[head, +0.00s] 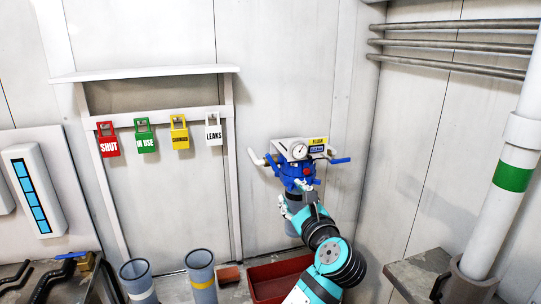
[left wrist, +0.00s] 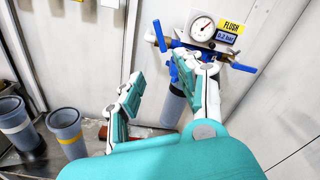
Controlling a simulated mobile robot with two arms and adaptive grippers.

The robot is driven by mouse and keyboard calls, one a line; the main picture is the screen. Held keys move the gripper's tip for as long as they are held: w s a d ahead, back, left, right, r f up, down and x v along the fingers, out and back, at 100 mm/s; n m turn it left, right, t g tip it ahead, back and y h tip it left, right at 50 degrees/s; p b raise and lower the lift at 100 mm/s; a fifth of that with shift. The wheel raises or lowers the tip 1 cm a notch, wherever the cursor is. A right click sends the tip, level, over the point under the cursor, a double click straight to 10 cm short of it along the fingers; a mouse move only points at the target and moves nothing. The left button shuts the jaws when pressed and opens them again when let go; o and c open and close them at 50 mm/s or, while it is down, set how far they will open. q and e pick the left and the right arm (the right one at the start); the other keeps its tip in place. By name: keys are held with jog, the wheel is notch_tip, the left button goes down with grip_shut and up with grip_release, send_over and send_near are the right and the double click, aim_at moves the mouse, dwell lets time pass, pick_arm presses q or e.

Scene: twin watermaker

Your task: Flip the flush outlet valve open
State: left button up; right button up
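The flush unit (head: 293,170) is on the back wall, a blue filter head with a round gauge and a yellow FLUSH label. One blue lever (head: 341,160) points right; it also shows in the left wrist view (left wrist: 243,68). Another blue lever (left wrist: 159,35) stands up on the left side in the left wrist view. I cannot tell which one is the outlet valve. My left gripper (head: 299,194) is in front of the unit, below the gauge; in the left wrist view its fingers (left wrist: 170,80) are spread and nothing is between them. The right finger overlaps the blue head; contact is unclear. My right gripper is out of view.
Coloured lock tags (head: 146,138) hang on a rack to the left. Two grey cylinders (head: 201,276) and a red bin (head: 262,281) stand below. A white pipe with a green band (head: 513,176) rises at the right. The wall right of the unit is bare.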

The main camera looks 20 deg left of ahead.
pick_arm(q)
jog(key=r, duration=0.2)
jog(key=p, duration=0.3)
send_near(271, 161)
jog(key=x, duration=0.9)
jog(key=shift+w+a+r, duration=0.1)
jog(key=shift+w, duration=0.05)
jog(key=shift+w+a, duration=0.3)
jog(key=shift+w, duration=0.2)
grip_shut()
